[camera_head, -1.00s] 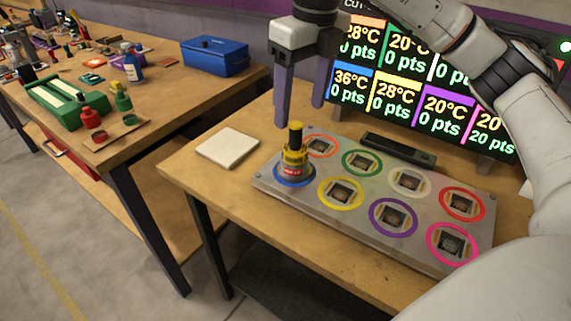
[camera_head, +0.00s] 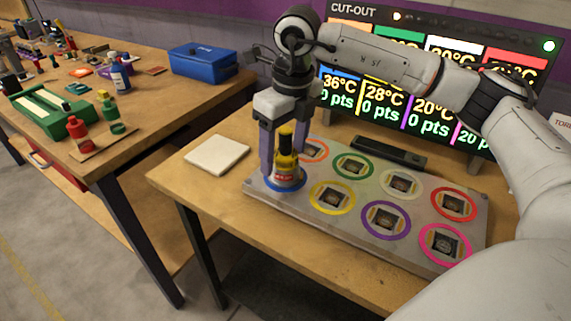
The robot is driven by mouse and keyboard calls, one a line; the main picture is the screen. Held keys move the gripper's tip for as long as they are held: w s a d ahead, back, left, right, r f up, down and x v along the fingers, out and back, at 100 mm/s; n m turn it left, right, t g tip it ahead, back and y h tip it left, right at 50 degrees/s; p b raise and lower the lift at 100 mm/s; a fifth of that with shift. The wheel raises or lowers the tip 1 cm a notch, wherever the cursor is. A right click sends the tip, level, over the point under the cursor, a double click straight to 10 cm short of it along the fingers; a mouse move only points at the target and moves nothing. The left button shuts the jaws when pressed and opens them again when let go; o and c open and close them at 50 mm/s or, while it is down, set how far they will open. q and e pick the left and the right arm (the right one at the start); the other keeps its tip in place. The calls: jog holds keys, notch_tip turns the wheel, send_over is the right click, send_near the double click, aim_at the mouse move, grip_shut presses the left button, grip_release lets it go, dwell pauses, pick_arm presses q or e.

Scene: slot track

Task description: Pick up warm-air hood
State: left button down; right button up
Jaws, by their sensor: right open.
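The warm-air hood (camera_head: 286,165), a small yellow and black piece with a red label and a metallic base, stands upright on the blue-ringed spot at the left front of the grey slot plate (camera_head: 321,218). My right gripper (camera_head: 285,168) points down over the hood. Its fingers are open, one on each side of the hood's upper part. I cannot tell whether they touch it. My left gripper is not in view.
Other coloured rings with square slots fill the plate. A white pad (camera_head: 217,155) lies left of it, a black bar (camera_head: 390,153) behind. A score screen (camera_head: 435,118) stands at the back. Another bench (camera_head: 130,155) at left holds a blue box (camera_head: 202,61) and bottles.

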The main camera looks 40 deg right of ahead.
jog(key=shift+r, duration=0.1)
grip_shut()
